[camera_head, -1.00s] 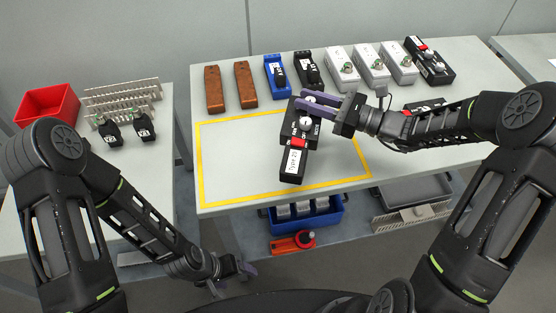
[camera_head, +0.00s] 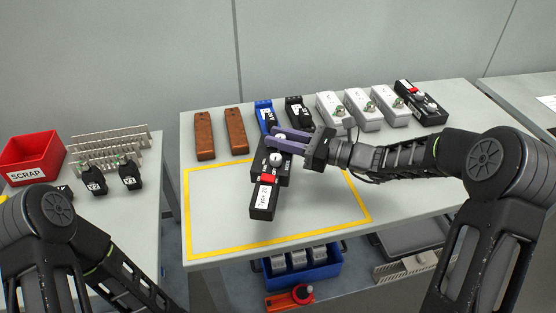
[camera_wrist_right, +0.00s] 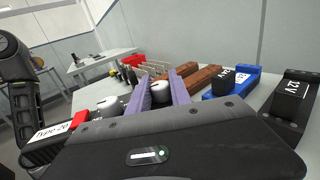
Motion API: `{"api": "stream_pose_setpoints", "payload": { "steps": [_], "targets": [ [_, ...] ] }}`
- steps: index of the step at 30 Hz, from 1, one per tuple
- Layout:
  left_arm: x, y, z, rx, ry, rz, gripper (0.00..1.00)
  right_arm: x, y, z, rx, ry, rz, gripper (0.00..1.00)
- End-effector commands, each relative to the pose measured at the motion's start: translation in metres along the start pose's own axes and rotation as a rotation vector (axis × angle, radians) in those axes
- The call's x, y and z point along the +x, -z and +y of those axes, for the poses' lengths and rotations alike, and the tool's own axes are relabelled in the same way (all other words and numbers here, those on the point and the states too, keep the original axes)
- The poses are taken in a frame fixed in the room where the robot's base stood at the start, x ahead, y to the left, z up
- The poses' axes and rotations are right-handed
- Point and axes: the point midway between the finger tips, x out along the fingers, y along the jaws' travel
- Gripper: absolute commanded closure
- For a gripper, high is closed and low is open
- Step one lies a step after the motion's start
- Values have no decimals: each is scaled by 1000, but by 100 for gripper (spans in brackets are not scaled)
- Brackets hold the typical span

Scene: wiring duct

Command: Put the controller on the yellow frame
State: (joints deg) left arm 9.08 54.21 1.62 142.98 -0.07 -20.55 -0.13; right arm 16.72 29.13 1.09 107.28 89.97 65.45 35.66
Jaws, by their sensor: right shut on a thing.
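The controller (camera_head: 263,196) is a black box with a red part, white round knobs and a "Type 20" label. My right gripper (camera_head: 280,142) is shut on it at a white knob at its far end. It appears over the left-middle of the yellow frame (camera_head: 188,215), its labelled end towards me; I cannot tell whether it touches the table. In the right wrist view a white knob (camera_wrist_right: 160,92) sits between the purple fingers, and the labelled end (camera_wrist_right: 48,140) shows at the left. My left gripper is out of view; only its arm shows.
Two brown blocks (camera_head: 204,135), a blue device (camera_head: 264,116), a black device (camera_head: 298,112), several white boxes (camera_head: 358,108) and another black controller-like box (camera_head: 422,102) line the back. A red scrap bin (camera_head: 32,160) stands left. The frame's right part is clear.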

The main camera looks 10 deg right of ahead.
Motion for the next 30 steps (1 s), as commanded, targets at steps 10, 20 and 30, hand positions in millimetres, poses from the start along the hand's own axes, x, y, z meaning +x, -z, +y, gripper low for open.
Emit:
{"api": "stream_pose_setpoints", "payload": {
  "steps": [10,20,30],
  "targets": [
    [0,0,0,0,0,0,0,0,12,-1,-2,1,-1,100],
    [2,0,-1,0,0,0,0,0,44,0,2,0,-2,100],
    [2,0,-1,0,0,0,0,0,50,-1,-2,0,-2,100]
  ]
}}
